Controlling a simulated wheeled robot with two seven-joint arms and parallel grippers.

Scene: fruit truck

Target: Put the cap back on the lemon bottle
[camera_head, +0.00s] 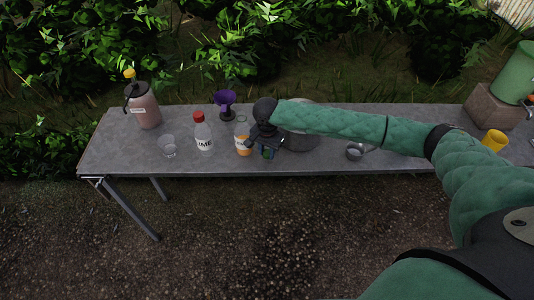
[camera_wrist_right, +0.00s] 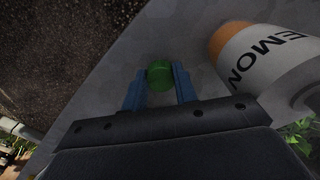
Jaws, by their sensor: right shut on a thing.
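The lemon bottle (camera_head: 243,140), white-labelled with an orange lower part, stands upright on the table, and a thin greenish ring shows at its top. It also shows large at the right of the right wrist view (camera_wrist_right: 262,58), with part of its label readable. My right gripper (camera_head: 268,152) is just right of the bottle and low over the table. In the right wrist view its blue fingers (camera_wrist_right: 157,73) are shut on a small round green cap (camera_wrist_right: 159,75). The cap is apart from the bottle. My left gripper is not in view.
Left of the lemon bottle stand a red-capped lime bottle (camera_head: 203,135), a clear glass (camera_head: 168,147) and a pink jug (camera_head: 147,108). A purple funnel-like cup (camera_head: 225,101) is behind. A pot (camera_head: 302,139) is under my forearm. A small metal cup (camera_head: 355,151) and yellow cup (camera_head: 494,140) are rightward.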

